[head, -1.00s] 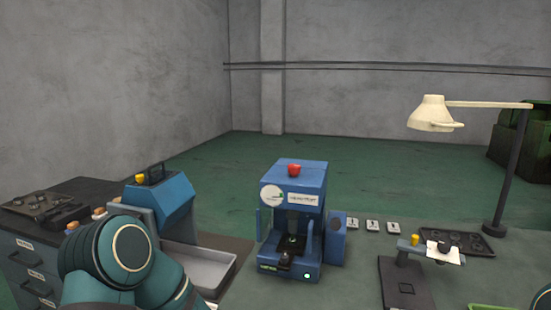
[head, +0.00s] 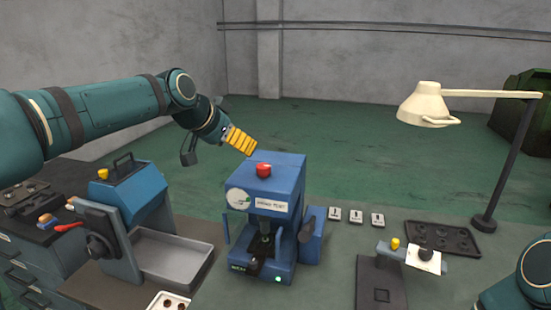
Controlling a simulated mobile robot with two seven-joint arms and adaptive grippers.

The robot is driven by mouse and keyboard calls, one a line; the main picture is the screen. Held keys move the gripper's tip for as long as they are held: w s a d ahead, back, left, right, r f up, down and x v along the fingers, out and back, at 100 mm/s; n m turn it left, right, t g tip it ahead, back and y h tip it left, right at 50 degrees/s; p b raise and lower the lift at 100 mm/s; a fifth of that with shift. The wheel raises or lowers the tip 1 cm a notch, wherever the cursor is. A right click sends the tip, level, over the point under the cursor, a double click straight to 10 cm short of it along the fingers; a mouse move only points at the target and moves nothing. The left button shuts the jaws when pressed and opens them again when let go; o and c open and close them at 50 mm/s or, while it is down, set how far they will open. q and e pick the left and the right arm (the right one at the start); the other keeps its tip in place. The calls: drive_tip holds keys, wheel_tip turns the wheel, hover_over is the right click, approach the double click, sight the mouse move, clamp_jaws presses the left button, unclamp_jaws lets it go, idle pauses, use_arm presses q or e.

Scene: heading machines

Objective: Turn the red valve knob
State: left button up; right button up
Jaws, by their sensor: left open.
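A red knob (head: 263,170) sits on top of the blue box-shaped machine (head: 280,170) at the middle of the bench. My left arm reaches in from the left above the bench. My left gripper (head: 216,153) is open and empty, with a yellow-padded finger on the right and a dark finger on the left. It is up and to the left of the red knob, apart from it as far as I can tell. My right gripper is out of view; only a teal part of my right arm shows at the lower right.
A second blue machine (head: 130,197) with a dark wheel and a grey tray (head: 172,262) stands to the left. A cream lamp (head: 428,103) and a small stand (head: 380,285) are on the right.

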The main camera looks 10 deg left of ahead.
sight(263, 166)
use_arm(q)
drive_tip(key=x, duration=1.4)
drive_tip(key=shift+d, duration=0.1)
drive_tip(key=c, duration=1.2)
